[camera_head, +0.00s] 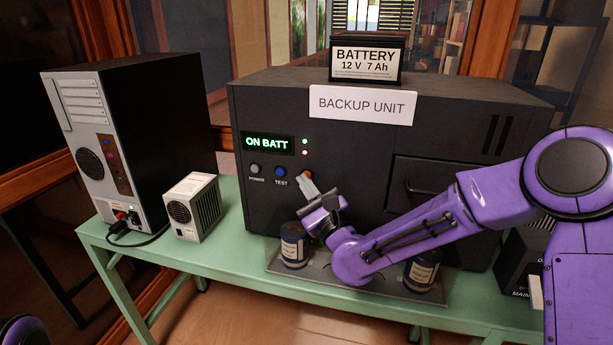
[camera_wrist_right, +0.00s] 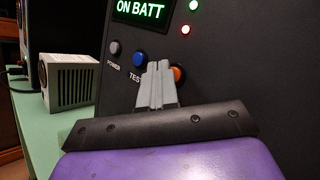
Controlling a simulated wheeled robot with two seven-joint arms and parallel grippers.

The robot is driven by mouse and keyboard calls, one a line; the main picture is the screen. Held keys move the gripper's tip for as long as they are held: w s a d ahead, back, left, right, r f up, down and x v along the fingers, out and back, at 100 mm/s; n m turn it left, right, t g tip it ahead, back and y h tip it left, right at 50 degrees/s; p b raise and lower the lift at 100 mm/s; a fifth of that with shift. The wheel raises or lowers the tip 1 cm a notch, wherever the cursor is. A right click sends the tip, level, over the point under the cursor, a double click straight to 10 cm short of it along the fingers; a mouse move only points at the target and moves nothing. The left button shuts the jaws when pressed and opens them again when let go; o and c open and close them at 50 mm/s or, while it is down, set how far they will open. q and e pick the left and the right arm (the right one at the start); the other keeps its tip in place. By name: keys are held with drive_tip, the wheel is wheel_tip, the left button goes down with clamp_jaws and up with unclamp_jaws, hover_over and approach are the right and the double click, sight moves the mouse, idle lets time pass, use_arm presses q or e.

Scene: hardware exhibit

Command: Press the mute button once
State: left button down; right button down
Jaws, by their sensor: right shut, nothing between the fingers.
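The backup unit (camera_head: 365,150) is a large dark box on a green table. Its front carries a grey POWER button (camera_head: 255,169), a blue TEST button (camera_head: 280,172) and an orange button (camera_head: 308,173) in a row. The orange button's label is hidden, so I cannot read whether it says mute. My right gripper (camera_head: 304,182) is shut and empty, its tips in front of the panel by the orange button. In the right wrist view the fingers (camera_wrist_right: 157,80) partly cover the orange button (camera_wrist_right: 179,73); contact cannot be told. My left gripper is not in view.
A green ON BATT display (camera_head: 267,143) and small lit lamps (camera_head: 304,141) sit above the buttons. Dark cans (camera_head: 293,246) stand on a grey tray (camera_head: 340,285) below my right arm. A small beige heater-like box (camera_head: 192,208) and a computer tower (camera_head: 130,140) stand left.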

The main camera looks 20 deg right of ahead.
drive_tip(key=shift+w+d, duration=0.25)
drive_tip(key=shift+w, duration=0.1)
idle(0.7)
idle(0.4)
drive_tip(key=shift+s+a, duration=0.45)
drive_tip(key=shift+s, duration=0.2)
drive_tip(key=shift+s+a+b, duration=0.35)
drive_tip(key=shift+s+a, duration=0.35)
drive_tip(key=shift+s, duration=0.35)
drive_tip(key=shift+s+a+b, duration=0.3)
drive_tip(key=shift+s+a, duration=0.4)
drive_tip(key=shift+s, duration=0.35)
